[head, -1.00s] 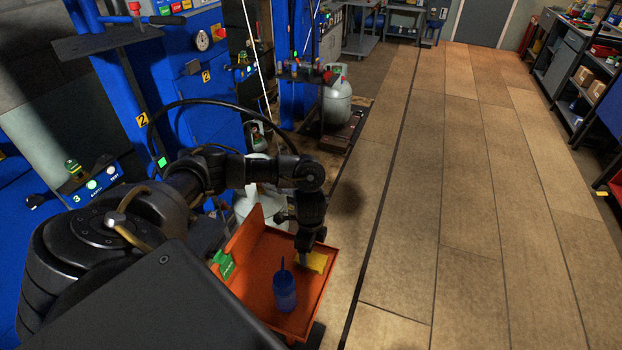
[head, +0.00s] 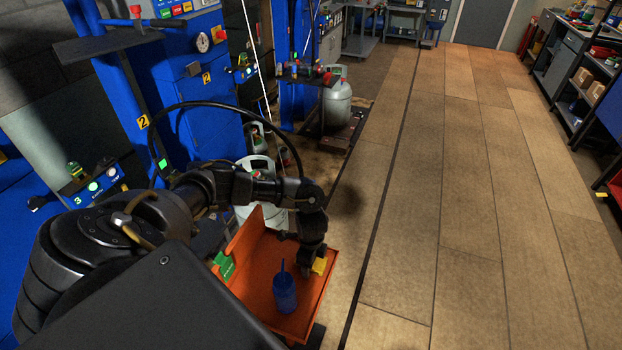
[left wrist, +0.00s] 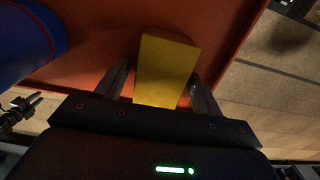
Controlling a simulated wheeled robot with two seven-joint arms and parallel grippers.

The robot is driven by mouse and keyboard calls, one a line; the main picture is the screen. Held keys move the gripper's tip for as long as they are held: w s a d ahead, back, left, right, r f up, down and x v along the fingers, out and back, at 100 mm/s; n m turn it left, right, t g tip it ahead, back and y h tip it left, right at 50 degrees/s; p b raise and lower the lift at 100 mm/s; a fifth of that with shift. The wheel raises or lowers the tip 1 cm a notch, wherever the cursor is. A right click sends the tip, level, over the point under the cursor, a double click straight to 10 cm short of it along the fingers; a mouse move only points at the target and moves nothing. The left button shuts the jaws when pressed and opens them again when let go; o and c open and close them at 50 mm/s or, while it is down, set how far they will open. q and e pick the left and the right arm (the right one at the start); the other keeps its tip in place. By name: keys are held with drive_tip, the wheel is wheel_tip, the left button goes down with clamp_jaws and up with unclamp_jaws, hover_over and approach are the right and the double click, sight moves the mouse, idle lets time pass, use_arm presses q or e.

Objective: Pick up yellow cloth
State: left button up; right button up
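The yellow cloth (head: 320,267) is a blocky yellow piece in the orange tray (head: 325,290), near its right side. In the left wrist view the cloth (left wrist: 167,65) lies between the two fingers of my left gripper (left wrist: 161,70). The fingers are spread, with a gap on the cloth's left side and the right fingertip very near its right edge. In the head view my left gripper (head: 308,274) points down into the tray and hides the cloth's left part.
A blue bottle (head: 285,294) stands in the tray left of my gripper; its side shows in the left wrist view (left wrist: 25,45). A green item (head: 224,265) is at the tray's left wall. Blue machines (head: 190,110) and gas cylinders (head: 337,105) stand behind.

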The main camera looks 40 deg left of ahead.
use_arm(q)
drive_tip(key=c, duration=0.8)
wheel_tip(320, 180, up, 10)
drive_tip(key=shift+r+p, duration=0.1)
drive_tip(key=shift+p, duration=0.35)
drive_tip(key=w+d+r+n+b, duration=0.2)
drive_tip(key=w+d+r+n, duration=0.15)
drive_tip(key=d+r, duration=0.6)
drive_tip(key=s+r+n, duration=0.1)
drive_tip(key=r, duration=0.1)
drive_tip(key=s+d+r+n+b, duration=0.1)
drive_tip(key=r+n, duration=0.1)
drive_tip(key=r, duration=0.1)
drive_tip(key=s+d+r+n, duration=0.1)
drive_tip(key=r+n, duration=0.1)
drive_tip(key=r, duration=0.1)
drive_tip(key=shift+b, duration=0.4)
